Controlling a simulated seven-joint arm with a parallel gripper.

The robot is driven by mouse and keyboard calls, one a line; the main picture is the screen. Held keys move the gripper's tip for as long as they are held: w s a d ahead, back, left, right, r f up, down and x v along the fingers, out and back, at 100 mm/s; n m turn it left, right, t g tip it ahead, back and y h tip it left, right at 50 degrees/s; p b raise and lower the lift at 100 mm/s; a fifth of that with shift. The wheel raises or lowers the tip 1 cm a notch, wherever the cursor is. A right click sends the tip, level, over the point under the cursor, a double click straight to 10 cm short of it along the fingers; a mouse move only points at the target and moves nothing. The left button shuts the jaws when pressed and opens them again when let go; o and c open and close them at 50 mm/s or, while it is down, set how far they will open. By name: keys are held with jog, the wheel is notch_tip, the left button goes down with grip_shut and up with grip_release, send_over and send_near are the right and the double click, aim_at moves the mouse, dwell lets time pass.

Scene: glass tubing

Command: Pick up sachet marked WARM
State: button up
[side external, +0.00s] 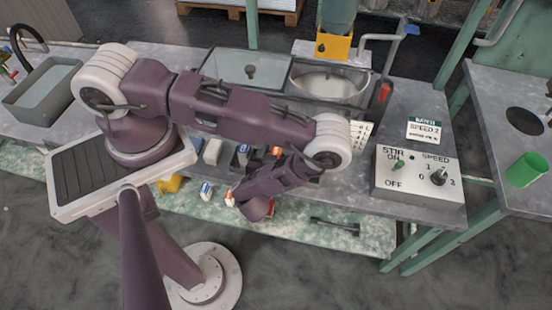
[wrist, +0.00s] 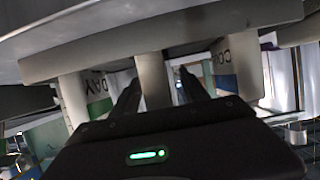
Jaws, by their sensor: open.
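In the wrist view my gripper (wrist: 158,88) is open. Its two dark fingers point away from the camera, one on each side of a pale upright piece (wrist: 153,80); I cannot tell whether they touch it. A white piece (wrist: 75,97) at left has lettering that looks like "DAY". Another (wrist: 243,65) at right has partly hidden lettering starting with "CO". I cannot read WARM on anything, so I cannot tell which is the WARM sachet. In the side view small white items (side external: 213,151) stand near my wrist, and my arm hides the fingers.
A wide grey rim (wrist: 160,45) hangs close above the fingers in the wrist view. In the side view, glass-sided basins (side external: 225,72) lie behind my arm, a STIR/SPEED control box (side external: 415,183) is at right, and a green cup (side external: 525,170) is on the right-hand table.

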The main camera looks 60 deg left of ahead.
jog(key=shift+x, duration=1.05)
grip_shut()
jog(key=shift+r, duration=0.1)
